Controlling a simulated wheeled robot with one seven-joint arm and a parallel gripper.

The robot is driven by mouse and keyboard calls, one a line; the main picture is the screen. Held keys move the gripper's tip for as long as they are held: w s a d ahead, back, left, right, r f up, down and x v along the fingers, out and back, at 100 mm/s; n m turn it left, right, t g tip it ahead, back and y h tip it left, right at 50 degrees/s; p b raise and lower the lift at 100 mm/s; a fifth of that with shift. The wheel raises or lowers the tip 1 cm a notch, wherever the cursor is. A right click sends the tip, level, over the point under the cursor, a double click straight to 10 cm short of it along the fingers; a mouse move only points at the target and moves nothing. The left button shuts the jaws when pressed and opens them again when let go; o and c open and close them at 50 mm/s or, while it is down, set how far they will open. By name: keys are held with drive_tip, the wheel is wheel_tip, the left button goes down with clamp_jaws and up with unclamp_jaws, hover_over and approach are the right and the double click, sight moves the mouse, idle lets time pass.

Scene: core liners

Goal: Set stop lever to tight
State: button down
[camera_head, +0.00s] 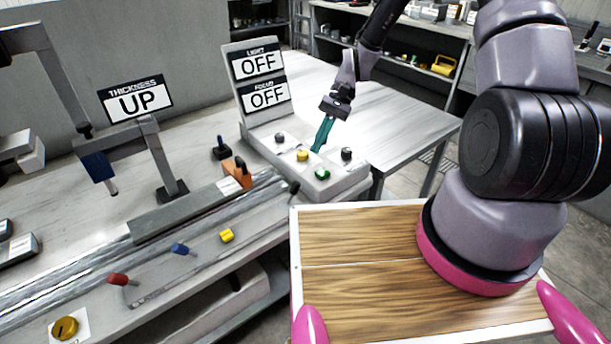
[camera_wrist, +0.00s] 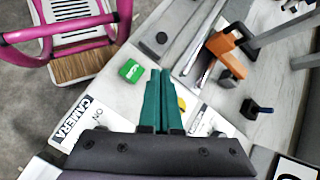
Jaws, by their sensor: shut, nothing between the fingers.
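No label reading "stop" or "tight" is legible, so I cannot tell for certain which lever is the stop lever. An orange block (camera_head: 238,172) with a dark part sits at the end of the metal rail. It also shows in the wrist view (camera_wrist: 228,48), at the upper right. A small black-tipped lever (camera_head: 293,187) stands at the rail's near right end. My gripper (camera_head: 316,149) has teal fingers, shut and empty, pointing down over the control panel's knobs. In the wrist view the closed fingers (camera_wrist: 160,72) are apart from the orange block, which is to their right.
The control panel (camera_head: 262,143) carries a green knob (camera_head: 322,173), a yellow knob (camera_head: 302,155) and black knobs. Signs (camera_head: 258,62) read OFF. A THICKNESS UP sign (camera_head: 135,98) stands left. Red (camera_head: 118,280), blue (camera_head: 180,248) and yellow (camera_head: 227,236) controls line the bench front.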

sight(293, 191)
drive_tip(key=x, duration=1)
drive_tip(key=shift+a, duration=0.1)
drive_tip(key=shift+r, duration=0.1)
